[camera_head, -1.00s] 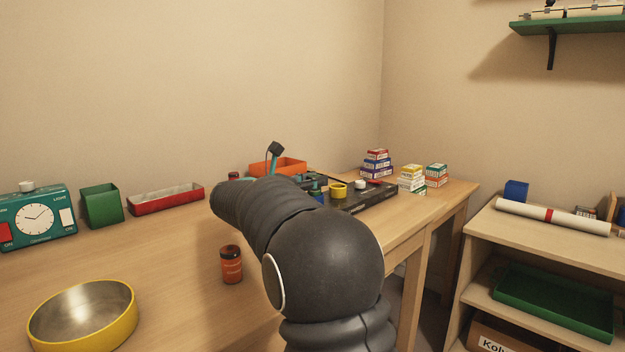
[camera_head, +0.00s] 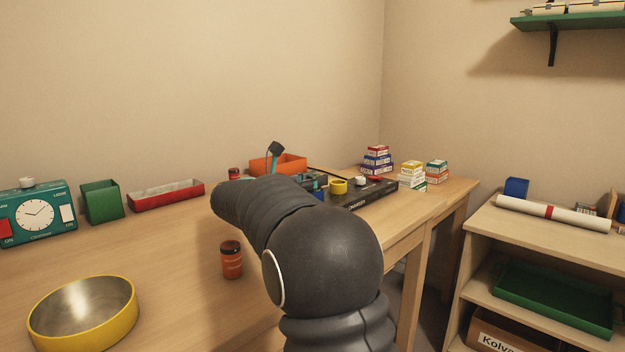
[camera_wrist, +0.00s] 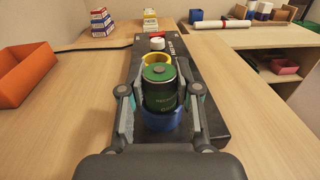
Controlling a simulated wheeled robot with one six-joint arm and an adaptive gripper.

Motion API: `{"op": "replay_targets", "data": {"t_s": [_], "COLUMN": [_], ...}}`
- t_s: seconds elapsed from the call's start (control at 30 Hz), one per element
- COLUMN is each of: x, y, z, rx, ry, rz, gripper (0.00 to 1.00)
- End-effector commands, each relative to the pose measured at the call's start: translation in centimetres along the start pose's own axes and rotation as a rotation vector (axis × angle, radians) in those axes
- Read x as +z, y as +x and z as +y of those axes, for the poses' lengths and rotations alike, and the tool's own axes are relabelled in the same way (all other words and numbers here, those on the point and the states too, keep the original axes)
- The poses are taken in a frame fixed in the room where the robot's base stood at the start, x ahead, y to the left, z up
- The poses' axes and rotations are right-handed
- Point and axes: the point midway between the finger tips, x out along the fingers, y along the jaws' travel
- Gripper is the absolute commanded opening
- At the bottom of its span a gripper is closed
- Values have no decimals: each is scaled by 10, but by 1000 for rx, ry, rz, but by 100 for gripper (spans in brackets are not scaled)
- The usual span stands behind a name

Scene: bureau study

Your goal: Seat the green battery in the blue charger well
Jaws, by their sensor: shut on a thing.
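The green battery (camera_wrist: 160,90) stands upright between the fingers of my gripper (camera_wrist: 161,98) in the wrist view. My gripper is shut on it. The blue charger well (camera_wrist: 165,122) is a blue ring on the black charger (camera_wrist: 205,105), and the battery's lower part is over or inside it. The battery hides most of the well, so I cannot tell how deep it sits. In the head view my arm hides the gripper and battery; a bit of the blue well (camera_head: 318,195) and the charger (camera_head: 372,191) show past it.
A yellow well (camera_wrist: 157,59) and a white knob (camera_wrist: 157,43) lie beyond on the charger. An orange tray (camera_wrist: 26,74) stands at left. Stacked small boxes (camera_head: 376,159) stand behind.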

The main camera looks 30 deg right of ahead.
Motion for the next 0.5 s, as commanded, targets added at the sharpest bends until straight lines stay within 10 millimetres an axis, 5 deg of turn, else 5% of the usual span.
{"op": "replay_targets", "data": {"t_s": [0.17,0.2,0.23,0.5], "x": [-3,-3,-3,-3], "y": [0,0,0,0], "z": [0,0,0,0], "rx": [0,0,0,0], "ry": [0,0,0,0], "rz": [0,0,0,0], "gripper": [0,39,42,42]}}
